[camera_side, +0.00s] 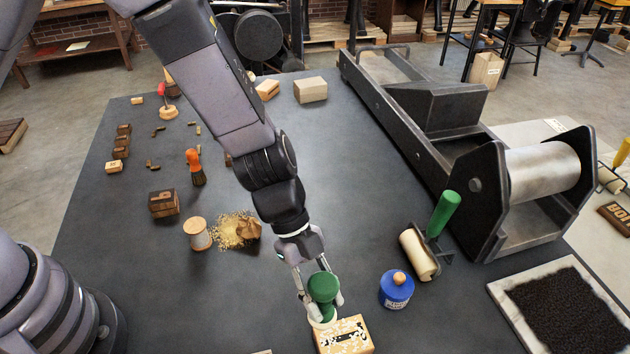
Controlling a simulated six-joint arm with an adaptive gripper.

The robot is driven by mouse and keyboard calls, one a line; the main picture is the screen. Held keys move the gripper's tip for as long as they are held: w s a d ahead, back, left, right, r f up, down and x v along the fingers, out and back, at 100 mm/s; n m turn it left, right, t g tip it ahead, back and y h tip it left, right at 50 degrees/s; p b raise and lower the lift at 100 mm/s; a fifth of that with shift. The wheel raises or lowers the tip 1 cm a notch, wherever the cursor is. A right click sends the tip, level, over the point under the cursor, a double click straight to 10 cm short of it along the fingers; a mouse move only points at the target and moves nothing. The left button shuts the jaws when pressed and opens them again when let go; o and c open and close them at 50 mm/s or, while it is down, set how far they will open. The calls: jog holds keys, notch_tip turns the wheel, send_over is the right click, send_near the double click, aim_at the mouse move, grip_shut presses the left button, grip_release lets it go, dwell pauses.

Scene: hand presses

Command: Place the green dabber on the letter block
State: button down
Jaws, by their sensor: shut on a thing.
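The green dabber (322,287) has a rounded green top and a pale base. My gripper (321,298) is shut on it, with a finger on each side. The letter block (345,336) is a wooden block with a white-speckled top and a dark mark, near the bottom edge of the picture. The dabber's base is at the block's upper left edge in the picture. I cannot tell whether the base touches the block or is held just above it.
A blue jar (396,289) and a roller with a green handle (419,254) stand to the right. A black ink slab (565,306) lies at the far right, below a large press (470,170). A spool (197,234) and spilled grains (234,230) lie to the left.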

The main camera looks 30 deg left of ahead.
jog(key=d+f, duration=0.1)
jog(key=w+f, duration=0.1)
jog(key=d+f, duration=0.1)
jog(key=f, duration=0.1)
jog(key=shift+w+d, duration=0.35)
jog(key=shift+w, duration=0.05)
jog(key=shift+d+f, duration=0.15)
jog(key=shift+f, duration=1.45)
jog(key=c, duration=0.9)
grip_release()
jog(key=shift+f, duration=0.15)
